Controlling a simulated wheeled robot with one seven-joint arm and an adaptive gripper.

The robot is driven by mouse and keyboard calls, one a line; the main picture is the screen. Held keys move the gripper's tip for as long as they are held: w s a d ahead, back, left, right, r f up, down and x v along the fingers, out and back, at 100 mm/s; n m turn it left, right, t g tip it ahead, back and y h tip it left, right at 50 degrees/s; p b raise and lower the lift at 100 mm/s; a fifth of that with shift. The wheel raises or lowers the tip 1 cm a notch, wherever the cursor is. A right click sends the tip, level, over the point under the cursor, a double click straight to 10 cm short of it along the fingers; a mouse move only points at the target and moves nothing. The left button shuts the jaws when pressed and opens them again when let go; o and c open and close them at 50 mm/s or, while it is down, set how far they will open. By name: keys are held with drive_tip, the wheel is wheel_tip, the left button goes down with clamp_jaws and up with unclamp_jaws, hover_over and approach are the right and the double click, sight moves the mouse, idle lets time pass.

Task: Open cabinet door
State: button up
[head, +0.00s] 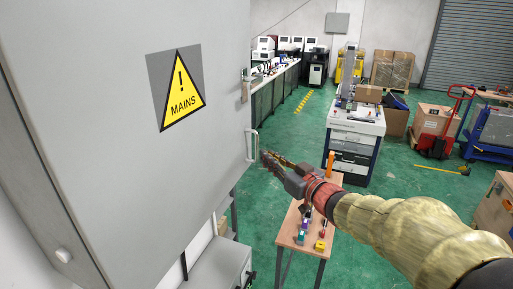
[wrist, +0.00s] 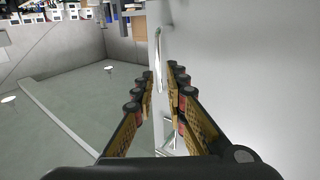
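The grey cabinet door (head: 110,150) fills the left of the head view and bears a yellow MAINS warning sign (head: 177,88). It looks closed. Its pale upright handle (head: 253,146) is near the door's right edge. My gripper (head: 266,158) is just right of the handle, pointing at it. In the wrist view, my gripper (wrist: 160,82) is open, with one finger on each side of the door's edge strip. The handle (wrist: 159,58) shows in the gap, around and beyond the fingertips. I cannot tell whether a finger touches it.
A small wooden table (head: 292,238) with small coloured items stands below my arm. A grey box (head: 218,266) sits under the cabinet. A drawer cart (head: 353,140) stands behind. Green floor (head: 262,205) is open between the cabinet and the cart.

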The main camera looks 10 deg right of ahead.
sight(257, 148)
drive_tip(key=x, duration=0.7)
drive_tip(key=shift+w+p, duration=0.35)
drive_tip(key=shift+w, duration=0.05)
clamp_jaws()
drive_tip(key=shift+s, duration=0.1)
idle(0.4)
